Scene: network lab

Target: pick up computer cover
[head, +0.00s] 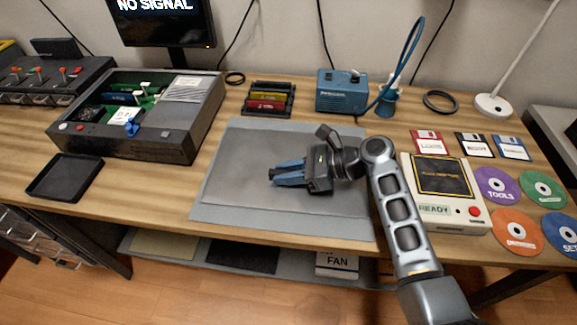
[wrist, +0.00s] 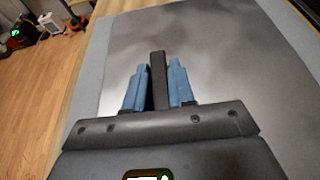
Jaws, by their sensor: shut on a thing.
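The computer cover (head: 265,148) appears as a flat grey metal panel on the grey mat (head: 212,212) at the middle of the bench. Its cloudy metal surface also fills much of the wrist view (wrist: 225,50). My gripper (head: 275,176) is over the middle of the panel, its blue fingers pointing left in the head view. In the wrist view, my gripper (wrist: 158,88) is shut on a dark upright bar (wrist: 158,70), seemingly the cover's handle. The bar's lower end is hidden by my gripper. I cannot tell whether the panel touches the mat.
An open computer case (head: 140,115) with boards inside stands left, beside a black tray (head: 65,178). A card rack (head: 268,98), blue box (head: 342,92) and cable holder (head: 386,100) line the back. A beige device (head: 445,195), floppy disks (head: 470,145) and several discs (head: 497,185) crowd the right.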

